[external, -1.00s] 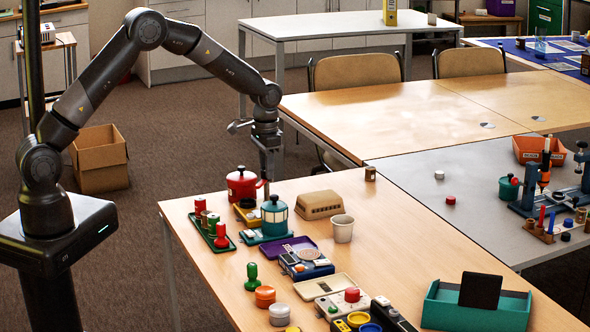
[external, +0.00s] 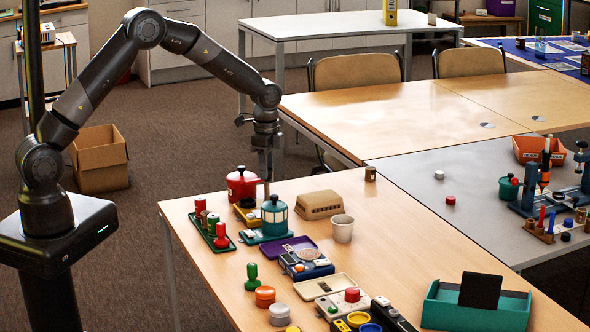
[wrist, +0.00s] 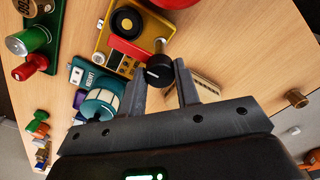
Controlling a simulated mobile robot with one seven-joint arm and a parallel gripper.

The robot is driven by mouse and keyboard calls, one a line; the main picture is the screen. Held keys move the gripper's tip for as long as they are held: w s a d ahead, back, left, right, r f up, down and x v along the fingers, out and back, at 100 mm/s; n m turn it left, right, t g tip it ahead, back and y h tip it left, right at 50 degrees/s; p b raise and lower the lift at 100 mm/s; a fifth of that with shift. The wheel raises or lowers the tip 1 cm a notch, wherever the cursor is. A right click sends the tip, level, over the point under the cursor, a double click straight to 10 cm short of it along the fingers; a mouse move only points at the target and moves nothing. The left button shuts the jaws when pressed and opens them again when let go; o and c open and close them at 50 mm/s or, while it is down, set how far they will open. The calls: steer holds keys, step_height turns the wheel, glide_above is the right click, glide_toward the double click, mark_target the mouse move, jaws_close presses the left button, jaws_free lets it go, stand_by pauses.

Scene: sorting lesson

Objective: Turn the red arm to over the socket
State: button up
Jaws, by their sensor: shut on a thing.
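A yellow unit (wrist: 103,42) stands on the wooden table, under my gripper (wrist: 163,84) in the wrist view. On it is a dark round part, and a red curved piece (wrist: 125,42) runs along its edge towards a black knob (wrist: 158,72). The knob has a white mark and sits between my fingers, which are shut on it. In the external view, the yellow unit (external: 244,218) shows beside the red pot, and my gripper (external: 266,182) points straight down over it, its tips partly hidden. I cannot tell for sure which part is the socket.
A teal unit with a round drum (external: 274,215) stands close in front. A red pot (external: 241,183) is close behind. A green tray with red pieces (external: 216,234) lies to the left. A beige box (external: 320,204) and a white cup (external: 342,228) stand to the right.

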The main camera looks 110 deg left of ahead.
stand_by(0.3)
steer(key=o, duration=1)
steer(key=shift+c, duration=0.2)
step_height(320, 180, up, 11)
steer(key=shift+f, duration=0.1)
stand_by(0.3)
